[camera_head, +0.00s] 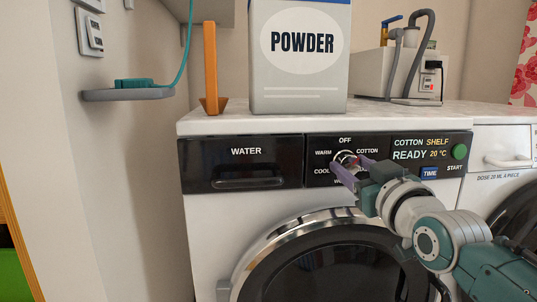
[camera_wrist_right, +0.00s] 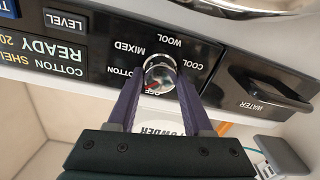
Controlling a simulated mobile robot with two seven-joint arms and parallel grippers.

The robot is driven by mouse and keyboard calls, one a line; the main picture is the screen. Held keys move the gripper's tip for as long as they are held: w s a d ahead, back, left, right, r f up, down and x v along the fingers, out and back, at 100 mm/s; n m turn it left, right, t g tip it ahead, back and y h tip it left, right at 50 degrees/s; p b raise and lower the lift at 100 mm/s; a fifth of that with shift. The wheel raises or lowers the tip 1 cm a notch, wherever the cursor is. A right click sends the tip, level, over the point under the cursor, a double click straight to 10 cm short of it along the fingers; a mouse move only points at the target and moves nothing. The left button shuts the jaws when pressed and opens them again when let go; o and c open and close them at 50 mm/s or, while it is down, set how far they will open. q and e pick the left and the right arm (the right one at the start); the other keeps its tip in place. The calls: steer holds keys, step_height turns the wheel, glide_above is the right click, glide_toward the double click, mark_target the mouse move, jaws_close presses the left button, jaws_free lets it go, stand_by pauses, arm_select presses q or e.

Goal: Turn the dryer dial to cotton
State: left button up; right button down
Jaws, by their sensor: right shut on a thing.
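The dryer dial (camera_head: 346,157) is a round silver knob on the black panel, ringed by the labels OFF, COTTON, WARM and COOL. In the right wrist view the dial (camera_wrist_right: 160,70) is seen upside down, with a red mark on its lower-left side, towards OFF and COTTON. MIXED and WOOL also show there. My right gripper (camera_head: 352,164) has its purple fingers on either side of the dial, shut on it. The fingers hide part of the labels. The display (camera_head: 423,148) reads COTTON SHELF, READY, 20 °C. My left gripper is not in view.
The WATER drawer (camera_head: 246,162) is closed, left of the dial. The round door (camera_head: 270,245) is below. A POWDER box (camera_head: 300,90) and an orange scoop-like thing (camera_head: 211,65) stand on top. TIME (camera_head: 429,172) and a green button (camera_head: 459,151) lie right of the dial.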

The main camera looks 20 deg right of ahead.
steer(key=shift+m+p, duration=0.45)
steer(key=shift+m, duration=0.95)
steer(key=shift+f, duration=0.1)
steer(key=shift+c, duration=1.5)
jaws_free()
steer(key=shift+s+a+p, duration=0.1)
steer(key=shift+s+p, duration=0.25)
steer(key=shift+s, duration=0.05)
steer(key=s+a+p, duration=0.2)
steer(key=s+p, duration=0.1)
steer(key=s, duration=0.6)
steer(key=shift+f, duration=0.2)
